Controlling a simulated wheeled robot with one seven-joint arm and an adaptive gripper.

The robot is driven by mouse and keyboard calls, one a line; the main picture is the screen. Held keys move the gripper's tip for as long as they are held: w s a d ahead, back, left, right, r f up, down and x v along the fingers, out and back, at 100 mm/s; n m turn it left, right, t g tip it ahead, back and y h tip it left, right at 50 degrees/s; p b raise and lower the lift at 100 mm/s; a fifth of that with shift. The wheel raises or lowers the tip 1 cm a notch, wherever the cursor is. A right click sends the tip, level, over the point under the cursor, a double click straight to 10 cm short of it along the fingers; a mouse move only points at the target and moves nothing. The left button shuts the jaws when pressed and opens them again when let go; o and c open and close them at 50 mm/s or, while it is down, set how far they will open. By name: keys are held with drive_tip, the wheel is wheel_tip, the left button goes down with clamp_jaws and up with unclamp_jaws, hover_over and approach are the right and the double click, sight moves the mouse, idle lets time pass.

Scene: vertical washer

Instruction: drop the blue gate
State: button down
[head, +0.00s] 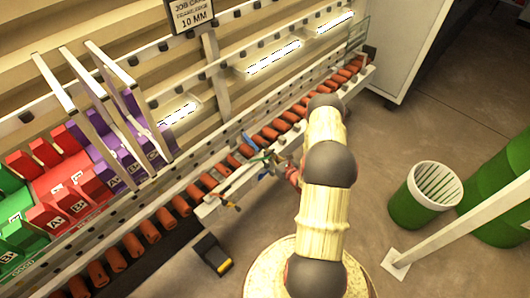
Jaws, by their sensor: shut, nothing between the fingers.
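A small thin blue piece (248,140), which looks like the blue gate, stands tilted up at the roller rail near the middle of the head view. Small green and orange pieces sit close to it on the same rail. My gripper (284,168) is at the end of my arm, just right of and below the blue piece. It looks shut and empty, and it is small and partly hidden by my wrist. I cannot tell whether it touches any of the coloured pieces.
A rail of orange rollers (152,232) runs diagonally along the slatted washer frame. Red blocks (72,190), purple blocks and green blocks stand at the left. A black and yellow pedal (212,253) and a green bin (425,195) are on the floor.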

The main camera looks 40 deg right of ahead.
drive_tip(key=shift+w+r, duration=0.4)
drive_tip(key=shift+r, duration=0.15)
drive_tip(key=shift+s, duration=0.1)
drive_tip(key=v, duration=1.1)
drive_tip(key=shift+s+r, duration=0.15)
drive_tip(key=shift+s, duration=0.2)
drive_tip(key=shift+a, duration=0.2)
